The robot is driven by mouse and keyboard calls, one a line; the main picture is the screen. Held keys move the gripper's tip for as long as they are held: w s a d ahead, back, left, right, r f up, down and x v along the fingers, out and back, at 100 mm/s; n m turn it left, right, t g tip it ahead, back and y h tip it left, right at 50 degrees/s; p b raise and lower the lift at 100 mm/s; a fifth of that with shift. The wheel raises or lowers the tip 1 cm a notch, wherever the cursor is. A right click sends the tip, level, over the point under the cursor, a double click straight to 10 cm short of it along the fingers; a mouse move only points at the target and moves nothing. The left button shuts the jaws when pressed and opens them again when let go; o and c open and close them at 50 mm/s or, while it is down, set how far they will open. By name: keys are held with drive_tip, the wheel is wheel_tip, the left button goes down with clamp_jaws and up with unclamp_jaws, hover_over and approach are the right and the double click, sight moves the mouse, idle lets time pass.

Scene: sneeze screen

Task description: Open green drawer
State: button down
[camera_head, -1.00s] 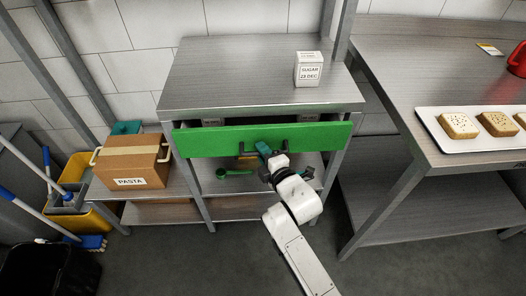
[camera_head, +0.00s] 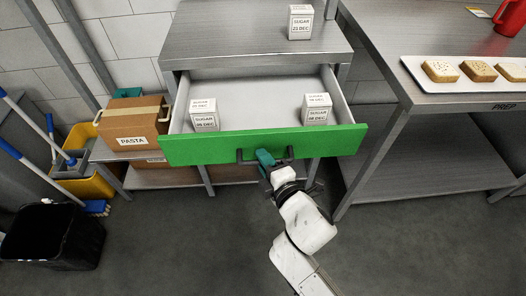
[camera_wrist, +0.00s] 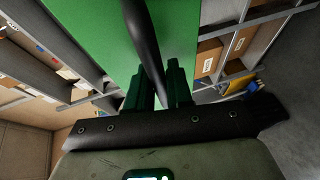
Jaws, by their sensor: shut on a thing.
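The green drawer (camera_head: 200,150) is pulled well out from under the grey steel table. Its light inside (camera_head: 262,98) shows, with one white sugar box (camera_head: 204,116) at the left and another sugar box (camera_head: 317,108) at the right. My gripper (camera_head: 266,157) is at the middle of the drawer front, shut on the dark handle (camera_head: 241,155). In the wrist view the dark handle bar (camera_wrist: 142,40) runs between the fingers of my gripper (camera_wrist: 160,85), with the green front (camera_wrist: 95,30) behind it.
A third sugar box (camera_head: 300,22) stands on the steel table top (camera_head: 250,40). A pasta carton (camera_head: 134,122) is at the left, with a black bin (camera_head: 55,235) and yellow bucket (camera_head: 92,172). At the right stands a prep table (camera_head: 440,125) with a tray of bread. Floor in front is clear.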

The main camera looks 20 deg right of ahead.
drive_tip(key=shift+s+a, duration=0.25)
drive_tip(key=shift+s, duration=0.35)
drive_tip(key=c, duration=1.1)
unclamp_jaws()
drive_tip(key=shift+s, duration=0.1)
drive_tip(key=s+r, duration=0.2)
drive_tip(key=s, duration=0.8)
drive_tip(key=shift+s+d+b, duration=0.15)
drive_tip(key=shift+d+b, duration=0.25)
drive_tip(key=shift+d, duration=0.05)
